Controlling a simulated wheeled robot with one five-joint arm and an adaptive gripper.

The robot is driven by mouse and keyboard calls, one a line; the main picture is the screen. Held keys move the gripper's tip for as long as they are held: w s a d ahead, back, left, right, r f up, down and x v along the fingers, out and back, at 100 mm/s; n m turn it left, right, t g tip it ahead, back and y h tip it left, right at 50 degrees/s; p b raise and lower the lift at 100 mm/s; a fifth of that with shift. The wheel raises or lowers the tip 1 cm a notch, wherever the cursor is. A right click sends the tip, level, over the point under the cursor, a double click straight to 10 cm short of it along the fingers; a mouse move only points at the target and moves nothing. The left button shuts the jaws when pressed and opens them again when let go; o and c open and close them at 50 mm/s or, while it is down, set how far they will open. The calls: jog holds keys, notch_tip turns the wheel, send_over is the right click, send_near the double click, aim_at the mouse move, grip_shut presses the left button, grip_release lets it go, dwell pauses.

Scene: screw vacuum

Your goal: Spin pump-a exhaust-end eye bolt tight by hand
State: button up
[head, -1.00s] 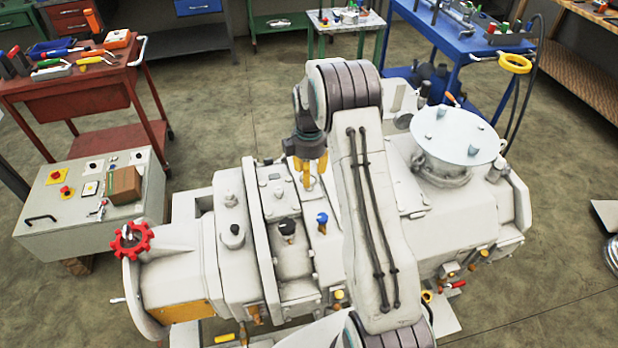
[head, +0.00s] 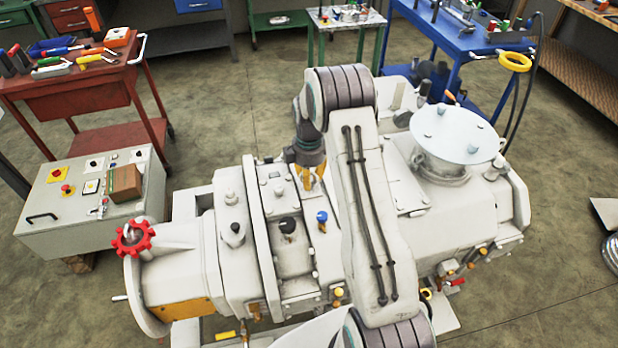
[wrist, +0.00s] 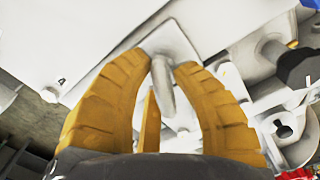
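The eye bolt (wrist: 166,82), a pale grey ring on a small light base, stands on the pump's pale top in the wrist view. My gripper (wrist: 163,64) has yellow ribbed fingers, one on each side of the ring, with their tips close beside it. The fingers stand apart; narrow gaps seem to show, and firm contact is not visible. In the head view my gripper (head: 309,180) points down at the top of the pale pump (head: 185,262), left of my arm. There the eye bolt is hidden by the fingers.
Black and blue-capped fittings (head: 322,216) stand on the pump top near my gripper. A red handwheel (head: 133,239) is at the pump's left end and a round flanged cover (head: 454,135) at its right. A control box (head: 60,218) and a red tool cart (head: 75,95) stand left.

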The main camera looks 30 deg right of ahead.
grip_shut()
